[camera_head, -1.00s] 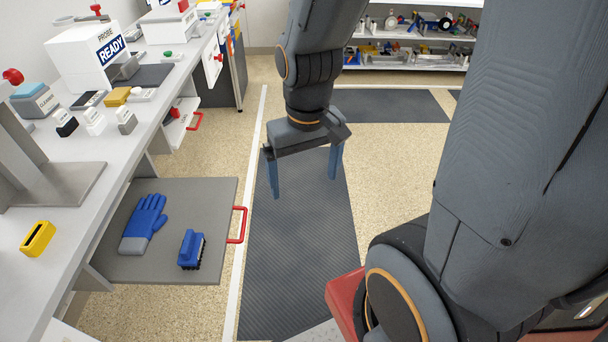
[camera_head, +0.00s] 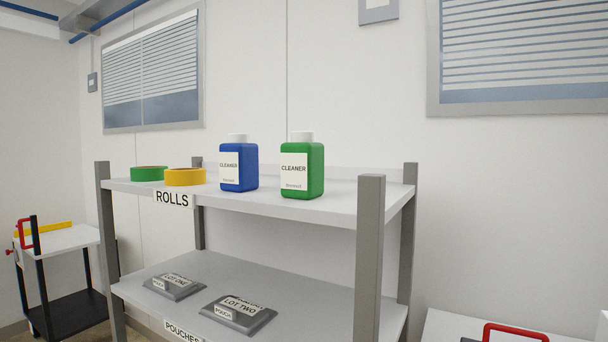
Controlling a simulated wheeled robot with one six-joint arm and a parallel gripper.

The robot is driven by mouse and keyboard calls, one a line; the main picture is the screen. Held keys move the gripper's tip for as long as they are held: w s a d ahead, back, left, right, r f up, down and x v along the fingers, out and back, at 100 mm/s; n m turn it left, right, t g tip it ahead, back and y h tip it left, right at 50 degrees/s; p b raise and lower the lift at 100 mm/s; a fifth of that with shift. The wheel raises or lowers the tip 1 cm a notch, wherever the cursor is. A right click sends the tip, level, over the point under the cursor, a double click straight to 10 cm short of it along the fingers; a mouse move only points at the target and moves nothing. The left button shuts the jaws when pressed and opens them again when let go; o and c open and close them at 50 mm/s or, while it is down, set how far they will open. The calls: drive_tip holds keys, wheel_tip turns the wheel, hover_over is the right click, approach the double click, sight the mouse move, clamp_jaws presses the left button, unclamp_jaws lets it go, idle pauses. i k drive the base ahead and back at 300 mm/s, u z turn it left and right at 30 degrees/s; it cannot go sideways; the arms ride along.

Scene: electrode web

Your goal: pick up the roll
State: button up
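Two rolls lie flat on the upper shelf (camera_head: 330,205) of a grey rack, above a label reading ROLLS. The green roll (camera_head: 147,174) is at the far left, and the yellow-orange roll (camera_head: 185,177) sits just right of it, slightly overlapping it in the view. My gripper is not in view now.
A blue cleaner bottle (camera_head: 239,166) and a green cleaner bottle (camera_head: 303,168) stand right of the rolls. Rack posts (camera_head: 369,260) rise at the corners. Two labelled pouch holders sit on the lower shelf (camera_head: 300,290). A small cart (camera_head: 65,240) stands at left.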

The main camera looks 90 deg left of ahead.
sight(142, 174)
drive_tip(key=u, duration=3.9)
drive_tip(key=k, duration=0.45)
drive_tip(key=u, duration=1.2)
drive_tip(key=i, duration=1.4)
drive_tip(key=u, duration=0.35)
drive_tip(key=i, duration=1.2)
drive_tip(key=z, duration=1.35)
drive_tip(key=i, duration=0.75)
drive_tip(key=z, duration=0.8)
